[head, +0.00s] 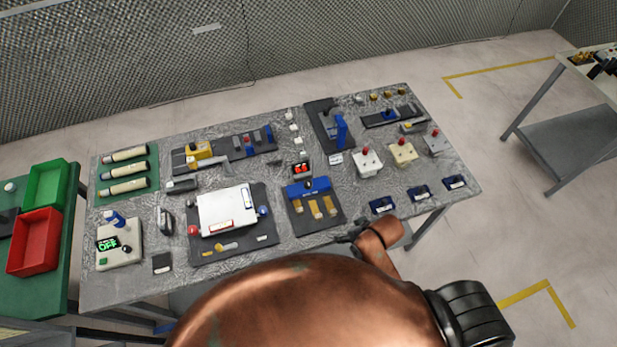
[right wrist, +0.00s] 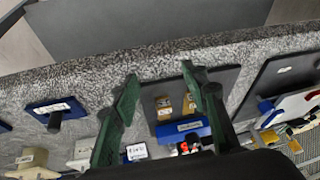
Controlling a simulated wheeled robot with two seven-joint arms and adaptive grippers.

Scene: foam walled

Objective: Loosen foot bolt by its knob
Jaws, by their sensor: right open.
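Several small blue plates with black knobs lie along the front right of the table, and I cannot tell for certain which is the foot bolt. In the head view one is near my gripper (head: 381,206), with another in the middle (head: 418,192) and one at the far right (head: 455,182). In the right wrist view one blue plate with an upright black knob (right wrist: 54,113) is left of the fingers. My right gripper (head: 348,236) is open and empty near the front edge. Its fingers also show in the right wrist view (right wrist: 160,75). My left gripper is not in view.
A dark board (head: 335,222) with a blue block and yellowish pieces lies beyond my right gripper. A white box (head: 227,208) sits left of it. Switch boxes (head: 367,162) stand behind the blue plates. Red (head: 33,243) and green bins are far left.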

